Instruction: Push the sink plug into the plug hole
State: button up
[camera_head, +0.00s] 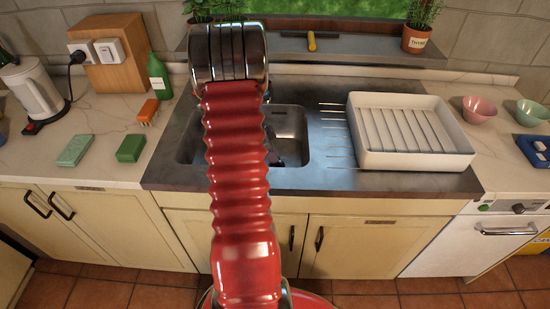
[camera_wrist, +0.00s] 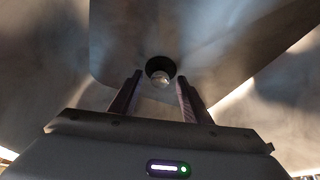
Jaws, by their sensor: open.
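The sink (camera_head: 292,122) is a steel basin set in the counter, and my red arm covers much of its middle. In the wrist view its bare metal (camera_wrist: 215,45) fills the background. A dark round spot (camera_wrist: 153,65) with a paler rounded piece (camera_wrist: 160,79) in its lower part shows ahead. I cannot tell for sure whether this is the plug hole alone or the plug at the hole. My gripper (camera_wrist: 157,92) is open, its two fingers on either side of this spot, with nothing visibly held. In the head view my arm hides the gripper.
A white dish rack (camera_head: 362,150) stands on the drainboard to the right. Left of the sink are a green bottle (camera_head: 158,76), an orange brush (camera_head: 148,110), sponges (camera_head: 131,148) and a kettle (camera_head: 33,92). A ledge (camera_head: 350,45) with plants runs behind the sink.

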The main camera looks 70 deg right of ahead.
jog(key=v, duration=1.3)
jog(key=shift+r, duration=0.3)
jog(key=shift+w, duration=0.15)
dwell(0.4)
jog(key=w+a+r+n+t, duration=0.2)
jog(key=w+a+r+n, duration=0.25)
jog(key=a, duration=0.45)
jog(key=w+a+r+n+t+h, duration=0.1)
jog(key=w+a+r+n, duration=0.4)
jog(key=a, duration=0.3)
jog(key=w+a+r+n+t, duration=0.25)
jog(key=w+a+n, duration=0.25)
jog(key=w+a, duration=0.3)
jog(key=s+a+r+n+t+y, duration=0.1)
jog(key=s+a+r+n+t, duration=0.1)
jog(key=a+n, duration=0.6)
jog(key=s+a+r+n+t+y, duration=0.2)
jog(key=a+n, duration=0.6)
jog(key=a, duration=1.1)
jog(key=shift+s+a, duration=0.2)
jog(key=shift+s, duration=0.95)
